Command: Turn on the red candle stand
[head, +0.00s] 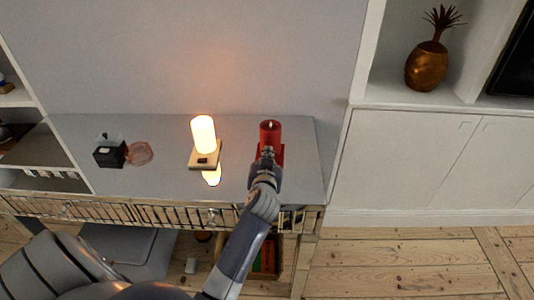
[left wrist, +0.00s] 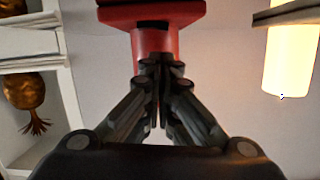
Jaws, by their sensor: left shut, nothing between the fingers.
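The red candle stand (head: 270,131) is on the right part of the grey console top, a red candle on a red base, with no glow showing. The left wrist view is upside down and shows its red base (left wrist: 150,14) and red candle (left wrist: 155,42). My left gripper (head: 268,154) is shut and empty, its fingertips directly in front of the stand and hiding part of its base. In the left wrist view the closed fingertips (left wrist: 160,66) overlap the candle; I cannot tell whether they touch it. My right gripper is not in view.
A lit candle lamp (head: 203,134) glows on a pale base to the left of the red one. A small black box (head: 109,153) stands further left on the console (head: 165,180). A golden pineapple (head: 427,66) is on the white cabinet at right.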

